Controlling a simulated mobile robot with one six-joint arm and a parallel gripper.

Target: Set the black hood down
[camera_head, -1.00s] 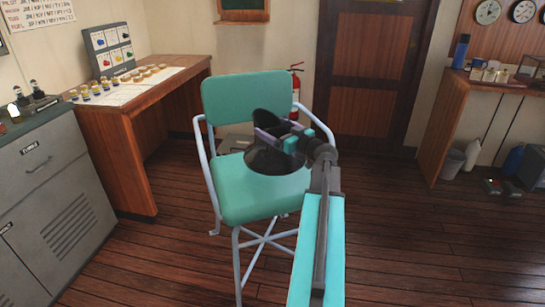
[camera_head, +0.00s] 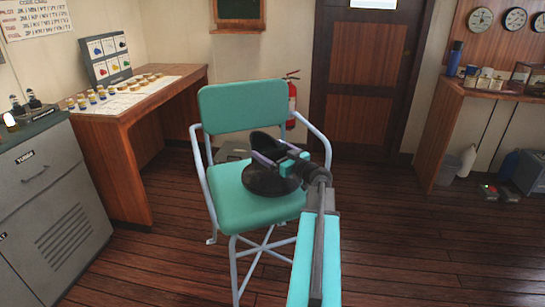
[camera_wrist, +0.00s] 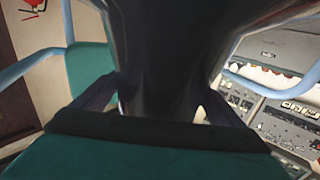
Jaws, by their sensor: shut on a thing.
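The black hood (camera_head: 268,182) has a wide dark rim and a narrower raised part. It is at the seat of the teal chair (camera_head: 240,212), over its middle and right; I cannot tell whether its rim touches the seat. My gripper (camera_head: 280,160) is shut on the hood, reaching in from the front right. In the wrist view the hood (camera_wrist: 165,60) fills the middle between my fingers and hides most of what lies beyond.
The chair has pale tubular armrests (camera_head: 318,138) on both sides and a teal backrest (camera_head: 240,107) behind the hood. A wooden desk (camera_head: 120,118) stands to the left, with a grey cabinet (camera_head: 50,205) nearer. A red fire extinguisher (camera_head: 292,98) stands behind.

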